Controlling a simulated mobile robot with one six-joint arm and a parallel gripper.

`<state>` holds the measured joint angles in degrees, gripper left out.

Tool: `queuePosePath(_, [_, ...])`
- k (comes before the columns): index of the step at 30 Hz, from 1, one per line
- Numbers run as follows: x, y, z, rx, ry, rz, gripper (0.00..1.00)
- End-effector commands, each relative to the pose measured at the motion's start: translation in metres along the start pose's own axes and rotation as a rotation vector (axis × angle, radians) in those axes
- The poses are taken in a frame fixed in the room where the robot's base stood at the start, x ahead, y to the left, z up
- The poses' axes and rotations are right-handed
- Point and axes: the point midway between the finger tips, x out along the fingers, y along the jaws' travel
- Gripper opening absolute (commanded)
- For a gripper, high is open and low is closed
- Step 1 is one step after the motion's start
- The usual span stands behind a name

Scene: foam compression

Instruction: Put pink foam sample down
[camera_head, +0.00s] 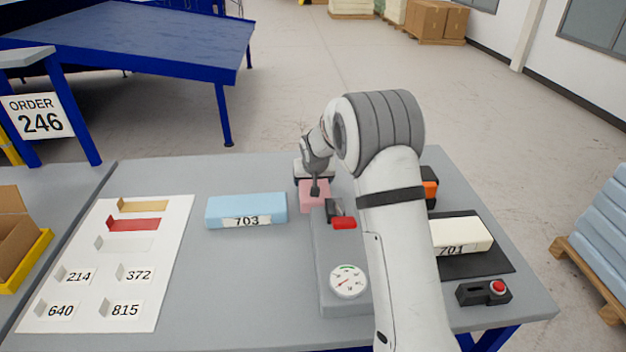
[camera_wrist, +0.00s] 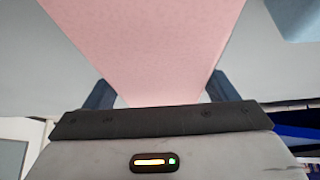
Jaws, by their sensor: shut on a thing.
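The pink foam sample (camera_head: 313,194) is at the far middle of the grey table, just behind the grey press unit with the dial gauge. My gripper (camera_head: 315,182) is shut on it. In the wrist view the pink foam (camera_wrist: 145,45) fills the middle, between the two dark blue fingers of my gripper (camera_wrist: 158,95). I cannot tell whether the foam touches the table. My arm hides part of the area to the right of it.
A blue foam block marked 703 (camera_head: 246,210) lies to the left. A cream block marked 701 (camera_head: 461,234) rests on a black mat (camera_head: 487,264) at right. The gauge unit (camera_head: 343,301) stands in the middle, a white label board (camera_head: 105,260) at left.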

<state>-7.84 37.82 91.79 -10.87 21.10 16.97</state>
Motion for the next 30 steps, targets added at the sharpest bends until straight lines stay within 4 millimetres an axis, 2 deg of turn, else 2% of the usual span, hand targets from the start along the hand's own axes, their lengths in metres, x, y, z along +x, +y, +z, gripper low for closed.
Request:
queuePosePath(4, [0.003, 0.0, 0.002, 0.0, 0.0, 0.0, 0.54])
queuePosePath(5, [0.002, 0.0, 0.001, 0.0, 0.0, 0.0, 0.81])
queuePosePath(12, [0.002, -0.001, 0.001, -0.001, 0.0, 0.0, 1.0])
queuePosePath(23, [-0.006, -0.001, -0.001, -0.001, 0.002, -0.001, 1.0])
queuePosePath(26, [-0.02, -0.001, -0.001, -0.001, 0.002, -0.001, 1.0])
queuePosePath(30, [-0.049, -0.002, -0.001, -0.001, 0.003, -0.002, 1.0])
